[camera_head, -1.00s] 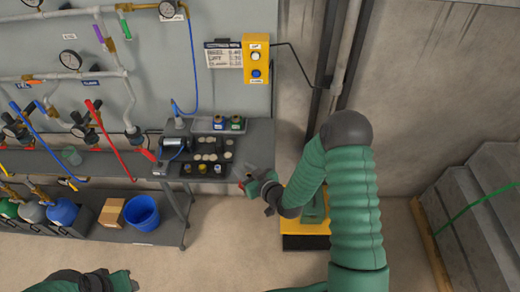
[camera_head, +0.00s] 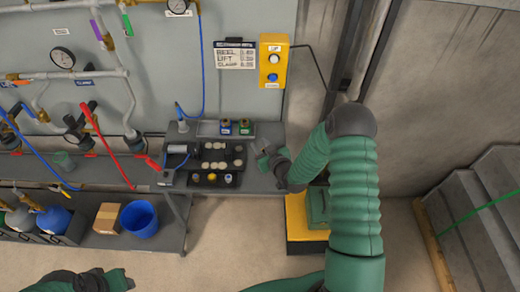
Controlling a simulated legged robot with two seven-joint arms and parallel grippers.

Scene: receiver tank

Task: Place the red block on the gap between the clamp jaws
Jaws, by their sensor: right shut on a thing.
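My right gripper (camera_head: 264,157) is over the right end of the grey bench (camera_head: 258,180), pointing back and left. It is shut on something. The red block is not clearly visible now; a small red patch showed at this gripper's tip earlier. A dark device with a grey cylinder (camera_head: 178,149) stands on the bench left of the gripper, apart from it. I cannot make out clamp jaws or their gap clearly. My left gripper (camera_head: 118,280) is at the bottom left, low in the view, and its fingers are too unclear to read.
A dark tray (camera_head: 222,155) with several round pieces lies between the device and my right gripper. A yellow box with buttons (camera_head: 273,62) hangs on the wall. A blue bucket (camera_head: 139,219) and a cardboard box (camera_head: 108,217) are on the lower shelf. A yellow platform (camera_head: 299,218) stands right.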

